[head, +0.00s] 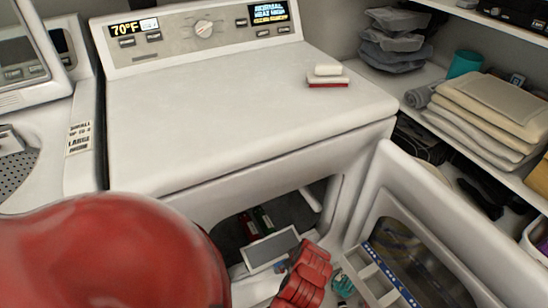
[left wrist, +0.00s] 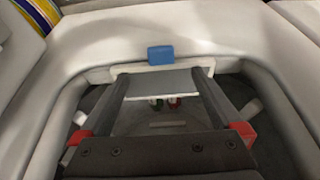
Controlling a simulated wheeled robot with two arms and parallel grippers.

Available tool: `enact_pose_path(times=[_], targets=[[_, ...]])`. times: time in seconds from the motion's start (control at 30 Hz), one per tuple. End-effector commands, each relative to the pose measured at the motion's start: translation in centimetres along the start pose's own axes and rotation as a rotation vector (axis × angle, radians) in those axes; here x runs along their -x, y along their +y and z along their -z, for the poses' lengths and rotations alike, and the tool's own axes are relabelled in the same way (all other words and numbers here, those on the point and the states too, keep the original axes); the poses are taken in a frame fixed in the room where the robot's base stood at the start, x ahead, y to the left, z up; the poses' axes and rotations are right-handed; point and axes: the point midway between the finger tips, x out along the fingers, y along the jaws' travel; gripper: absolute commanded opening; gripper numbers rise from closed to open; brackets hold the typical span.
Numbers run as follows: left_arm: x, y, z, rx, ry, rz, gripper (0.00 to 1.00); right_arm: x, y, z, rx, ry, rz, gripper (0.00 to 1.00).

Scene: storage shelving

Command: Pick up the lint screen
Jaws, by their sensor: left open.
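The lint screen (head: 272,249) is a grey panel in a pale frame at the dryer's open front in the head view. In the left wrist view the lint screen (left wrist: 158,86) lies ahead, with a blue tab (left wrist: 160,54) at its far edge. My left gripper (left wrist: 161,76) is open, its two dark fingers spread toward the left and right ends of the screen. I cannot tell whether they touch it. In the head view my red left arm covers the lower left, and its red wrist part is beside the screen. My right gripper is not in view.
The white dryer (head: 220,110) fills the middle, its open door (head: 410,215) standing at the right. A sponge with a pale bar (head: 328,75) lies on top. Shelves with folded towels (head: 490,115) are at the right. Small bottles (head: 262,219) show in the dark space behind the screen.

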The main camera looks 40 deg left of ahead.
Motion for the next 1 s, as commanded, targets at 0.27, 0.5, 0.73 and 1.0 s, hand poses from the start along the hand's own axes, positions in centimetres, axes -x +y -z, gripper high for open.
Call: enact_pose_path(times=[0.27,0.5,0.73,1.0], targets=[[-4.4,0.0,0.1,0.001,0.001,-0.001,1.0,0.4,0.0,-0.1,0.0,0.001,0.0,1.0],[-6.1,-0.1,0.1,-0.001,0.0,-0.001,1.0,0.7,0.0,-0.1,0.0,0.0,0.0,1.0],[-9.6,-0.3,0.1,-0.001,-0.002,0.001,1.0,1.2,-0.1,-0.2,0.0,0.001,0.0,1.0],[-9.9,-0.1,0.2,-0.001,0.001,-0.004,0.96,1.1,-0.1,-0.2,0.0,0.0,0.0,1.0]])
